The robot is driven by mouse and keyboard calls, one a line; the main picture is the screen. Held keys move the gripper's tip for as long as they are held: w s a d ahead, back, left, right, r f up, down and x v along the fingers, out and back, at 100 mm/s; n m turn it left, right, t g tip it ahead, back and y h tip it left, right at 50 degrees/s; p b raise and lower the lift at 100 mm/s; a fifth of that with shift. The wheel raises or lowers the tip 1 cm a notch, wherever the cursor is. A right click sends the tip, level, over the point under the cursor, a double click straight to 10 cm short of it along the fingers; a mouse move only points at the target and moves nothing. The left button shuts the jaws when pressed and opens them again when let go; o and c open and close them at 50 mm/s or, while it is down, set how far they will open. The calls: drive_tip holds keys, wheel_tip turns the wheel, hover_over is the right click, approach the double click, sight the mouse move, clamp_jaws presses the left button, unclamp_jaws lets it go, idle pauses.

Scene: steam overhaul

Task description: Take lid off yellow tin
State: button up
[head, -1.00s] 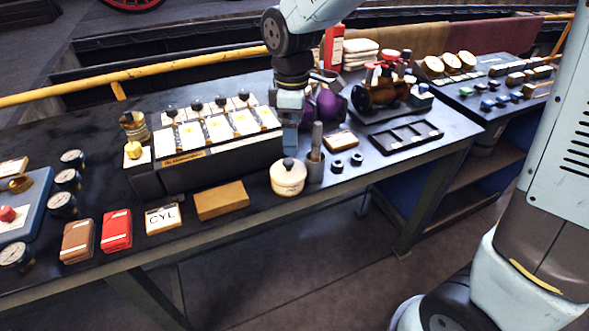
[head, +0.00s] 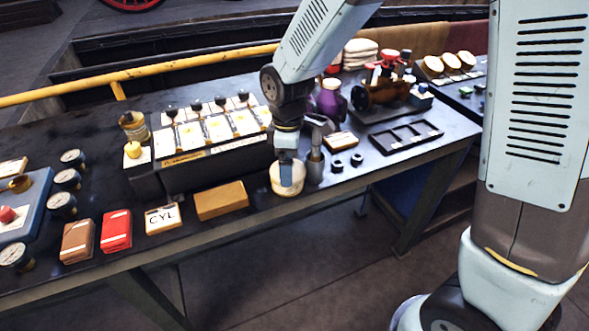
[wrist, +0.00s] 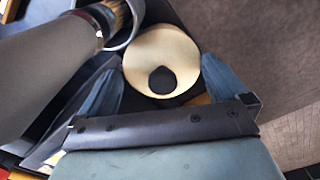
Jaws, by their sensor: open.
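The pale yellow round tin (head: 276,183) stands near the front edge of the bench, partly hidden behind my gripper (head: 286,180) in the head view. In the wrist view its round lid (wrist: 165,42) is on, with a black knob (wrist: 161,79) on top. My gripper (wrist: 165,75) is open above the tin, with one blue finger on each side of the lid and knob in the wrist view. I cannot tell whether the fingers touch the tin.
A grey cup (head: 315,168) holding a brush stands close to the tin's right, and looms large in the wrist view (wrist: 122,28). A tan box (head: 221,200) lies to the left. A black rack (head: 190,167) with several cards is behind. Dark nuts (head: 337,166) lie right.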

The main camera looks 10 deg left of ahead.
drive_tip(key=shift+c, duration=0.2)
drive_tip(key=c, duration=0.7)
drive_tip(key=shift+o, duration=0.2)
drive_tip(key=shift+r, duration=0.1)
wheel_tip(320, 180, up, 18)
